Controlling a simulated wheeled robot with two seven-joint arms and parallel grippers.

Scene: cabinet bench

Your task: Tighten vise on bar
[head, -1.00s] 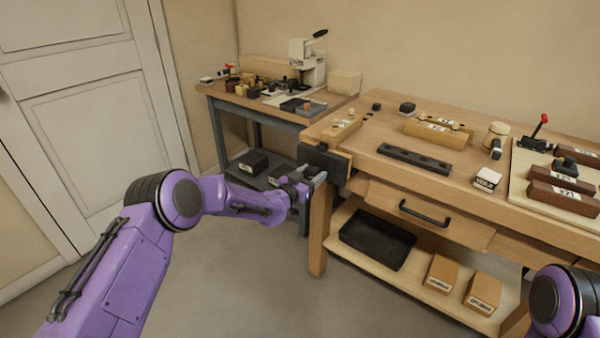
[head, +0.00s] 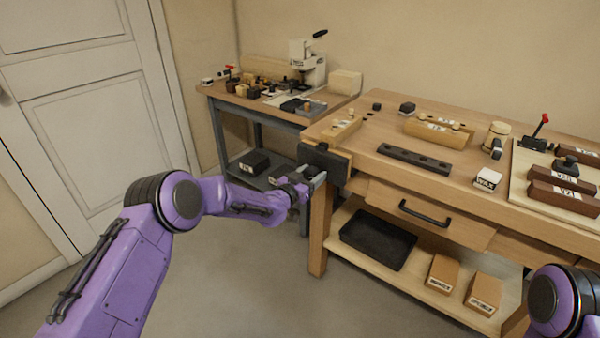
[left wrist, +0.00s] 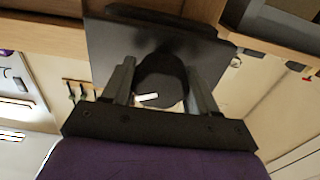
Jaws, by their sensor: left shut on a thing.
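The vise (head: 325,161) is a dark plate-like jaw on the left front end of the wooden bench. A light wooden bar (head: 341,128) with small knobs lies on the bench top just behind it; I cannot tell how tightly it is held. My left gripper (head: 319,180) is in front of the vise jaw, low at its face. In the left wrist view, the left gripper (left wrist: 163,88) is shut on a dark round vise handle (left wrist: 160,75), with the vise's dark plate behind it. The handle is mostly hidden in the head view. My right gripper is out of view.
A black slotted rail (head: 414,159), light wooden blocks (head: 438,134) and a white labelled box (head: 488,179) stand on the bench. A drawer with a black handle (head: 424,214) is below, above a black tray (head: 378,241). The floor in front is clear.

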